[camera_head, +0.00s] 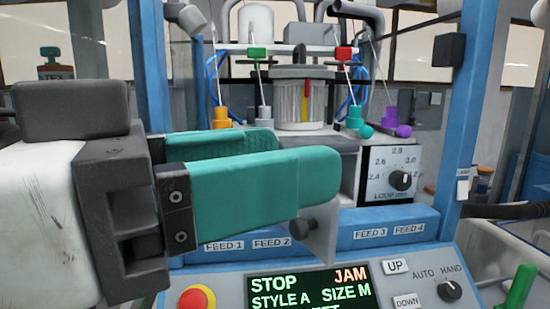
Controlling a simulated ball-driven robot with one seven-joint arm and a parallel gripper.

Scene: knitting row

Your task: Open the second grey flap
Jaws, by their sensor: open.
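My gripper (298,160) reaches in from the left with two teal fingers pointing right. They are apart, and I see nothing between them. A light grey plate (326,234) with a dark knob (303,230) shows just below and beyond the near fingertip. It may be a grey flap, but most of it is hidden behind the finger. I cannot tell whether it is the second one, whether it is open, or whether the finger touches it. Labels for feed 1 and feed 2 (247,245) sit on the blue rail below.
A control panel in front has a red stop button (197,299), a display (310,290) reading STOP and JAM, and a knob (449,291). A loop dial box (388,176) stands right of the fingers. A blue post (467,100) rises at right. Yarn guides and a clear cylinder (301,100) stand behind.

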